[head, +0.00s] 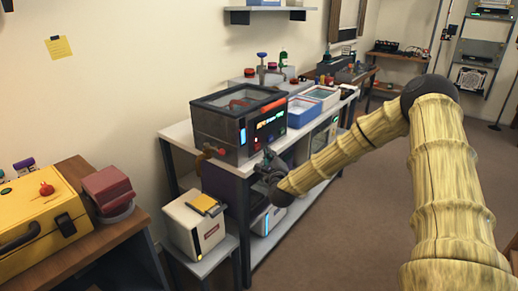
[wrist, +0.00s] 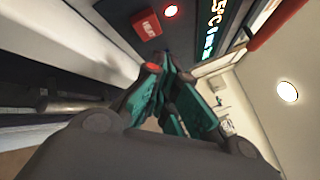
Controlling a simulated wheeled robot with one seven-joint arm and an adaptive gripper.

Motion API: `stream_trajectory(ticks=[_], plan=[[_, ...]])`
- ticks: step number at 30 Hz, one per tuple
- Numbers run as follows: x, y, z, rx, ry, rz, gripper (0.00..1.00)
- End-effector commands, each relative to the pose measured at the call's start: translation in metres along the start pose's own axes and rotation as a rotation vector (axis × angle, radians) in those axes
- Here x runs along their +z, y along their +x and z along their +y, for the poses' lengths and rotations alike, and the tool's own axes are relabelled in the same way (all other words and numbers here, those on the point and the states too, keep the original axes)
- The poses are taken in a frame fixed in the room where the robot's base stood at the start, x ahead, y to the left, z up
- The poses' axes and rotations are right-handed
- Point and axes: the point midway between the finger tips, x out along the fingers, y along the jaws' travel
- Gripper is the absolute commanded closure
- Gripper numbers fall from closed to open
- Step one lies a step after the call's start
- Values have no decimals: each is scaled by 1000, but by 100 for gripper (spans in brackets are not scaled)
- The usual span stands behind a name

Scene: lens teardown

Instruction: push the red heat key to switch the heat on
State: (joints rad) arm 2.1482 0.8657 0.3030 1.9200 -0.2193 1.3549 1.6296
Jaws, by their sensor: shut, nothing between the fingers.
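The heat key (wrist: 147,22) is a small red square with pale lettering on a dark panel, near the top of the wrist view. I cannot make out the key there. My gripper (wrist: 168,62) is shut and empty, its tips close to the panel and below the key in the wrist view. It also shows in front of the machine in the head view (head: 268,157).
The white bench (head: 182,132) carries a blue-rimmed tray (head: 304,110) right of the machine. A white box with a yellow top (head: 190,226) stands on a low stand at front left. A yellow case (head: 38,220) lies on a wooden table. Floor at right is clear.

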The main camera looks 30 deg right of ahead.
Motion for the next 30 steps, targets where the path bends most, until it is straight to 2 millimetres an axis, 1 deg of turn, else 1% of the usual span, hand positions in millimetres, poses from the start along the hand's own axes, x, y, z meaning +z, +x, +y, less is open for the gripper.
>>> stream_trajectory(ticks=[9,15,30], plan=[[-13,-17,-13,-1,2,1,100],[-19,-25,-19,0,1,1,100],[-20,-27,-19,1,0,1,100]])
